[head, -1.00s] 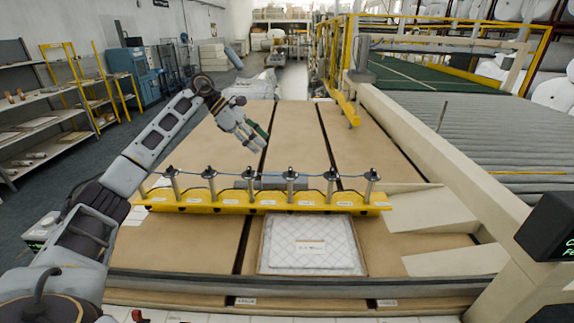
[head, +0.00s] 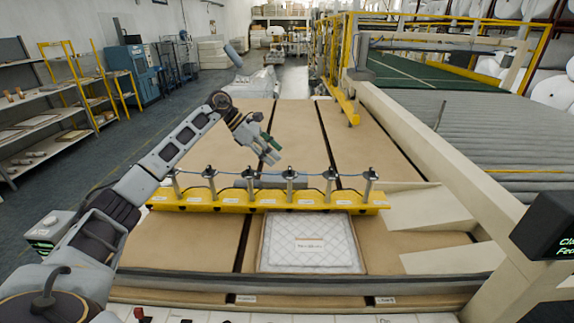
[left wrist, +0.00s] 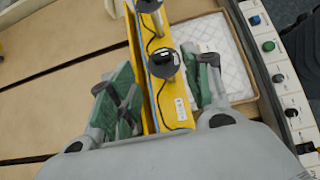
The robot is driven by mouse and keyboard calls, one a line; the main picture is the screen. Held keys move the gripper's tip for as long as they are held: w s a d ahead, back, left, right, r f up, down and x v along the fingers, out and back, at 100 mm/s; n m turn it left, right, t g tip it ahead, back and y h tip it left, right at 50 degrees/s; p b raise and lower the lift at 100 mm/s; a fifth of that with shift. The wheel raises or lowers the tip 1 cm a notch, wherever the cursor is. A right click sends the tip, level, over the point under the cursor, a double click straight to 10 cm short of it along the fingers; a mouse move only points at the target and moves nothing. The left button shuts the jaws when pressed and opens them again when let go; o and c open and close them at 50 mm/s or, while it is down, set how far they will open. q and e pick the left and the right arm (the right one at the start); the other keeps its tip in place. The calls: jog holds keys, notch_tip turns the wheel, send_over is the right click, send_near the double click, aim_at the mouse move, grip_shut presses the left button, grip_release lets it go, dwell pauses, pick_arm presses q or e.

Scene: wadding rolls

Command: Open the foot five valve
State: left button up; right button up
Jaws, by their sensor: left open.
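A yellow bar (head: 228,200) lies across the brown table and carries a row of several metal feet with dark round tops. The foot that stands second from the right end (head: 328,185) may be foot five; its label is too small to read. Its valve's setting cannot be told. My left gripper (head: 269,152) is open and empty, above and behind the middle of the bar. In the left wrist view its green-padded fingers (left wrist: 161,90) are spread on both sides of the bar in the picture, with a dark foot top (left wrist: 163,63) between them, apparently untouched. My right gripper is out of view.
A quilted white sample in a shallow tray (head: 262,262) lies in front of the bar. A control strip with buttons (left wrist: 277,80) runs along the table's front edge. A beige beam (head: 440,145) bounds the right side.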

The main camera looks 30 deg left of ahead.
aim_at(289, 167)
pick_arm(q)
jog(key=shift+p+x, duration=0.65)
jog(key=shift+x, duration=2.9)
jog(key=c, duration=1)
